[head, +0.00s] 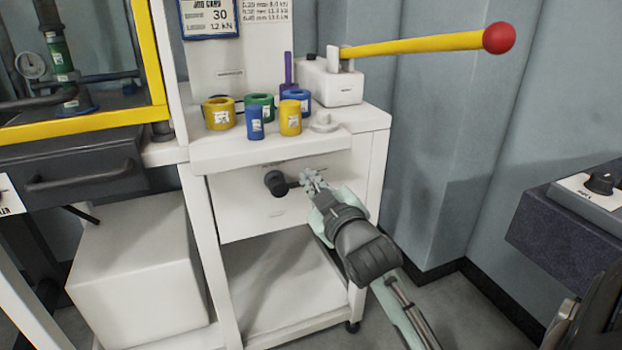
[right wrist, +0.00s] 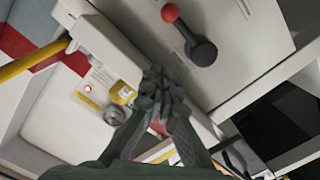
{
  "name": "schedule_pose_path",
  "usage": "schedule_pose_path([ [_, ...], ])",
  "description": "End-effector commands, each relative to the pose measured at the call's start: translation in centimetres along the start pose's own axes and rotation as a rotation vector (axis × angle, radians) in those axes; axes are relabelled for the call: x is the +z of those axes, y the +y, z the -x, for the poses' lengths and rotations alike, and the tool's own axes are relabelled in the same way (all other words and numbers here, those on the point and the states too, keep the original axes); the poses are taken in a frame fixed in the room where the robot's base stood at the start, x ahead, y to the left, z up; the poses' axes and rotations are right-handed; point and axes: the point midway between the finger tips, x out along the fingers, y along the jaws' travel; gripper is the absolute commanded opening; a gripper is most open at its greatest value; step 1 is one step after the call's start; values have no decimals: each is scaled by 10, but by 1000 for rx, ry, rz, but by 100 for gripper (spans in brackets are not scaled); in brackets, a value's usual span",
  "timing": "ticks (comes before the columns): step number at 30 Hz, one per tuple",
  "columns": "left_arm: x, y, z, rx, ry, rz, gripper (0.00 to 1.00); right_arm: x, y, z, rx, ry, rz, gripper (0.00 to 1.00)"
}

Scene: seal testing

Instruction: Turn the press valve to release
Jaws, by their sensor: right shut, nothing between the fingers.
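The press valve (head: 275,183) is a dark round hub with a short dark lever on the white front panel below the bench top. In the head view its lever points right, toward my right gripper, which hides the lever's end. In the right wrist view the valve's dark hub (right wrist: 203,52) and the lever's red tip (right wrist: 170,13) show clearly. My right gripper (head: 313,180) is shut and empty in front of the panel, close to the lever's end. In the right wrist view the shut fingers (right wrist: 158,88) appear apart from the lever. My left gripper is not in view.
A white pump block (head: 330,82) with a yellow handle (head: 415,44) stands on the bench top (head: 360,122), beside several coloured rings and cylinders. A yellow-framed press (head: 155,70) is at left. A dark console (head: 565,215) is at right. The floor between is clear.

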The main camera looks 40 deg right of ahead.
Motion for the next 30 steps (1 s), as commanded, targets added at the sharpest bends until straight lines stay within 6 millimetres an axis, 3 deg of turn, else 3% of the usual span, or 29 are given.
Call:
schedule_pose_path([
  [7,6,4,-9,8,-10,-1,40,-2,1,-54,1,1,-1,0],
  [9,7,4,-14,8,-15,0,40,16,-1,-53,-2,-5,2,0],
  [15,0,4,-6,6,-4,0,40,35,0,-58,-1,-1,1,0],
  [30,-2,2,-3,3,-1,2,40,39,0,-59,0,0,-2,0],
])
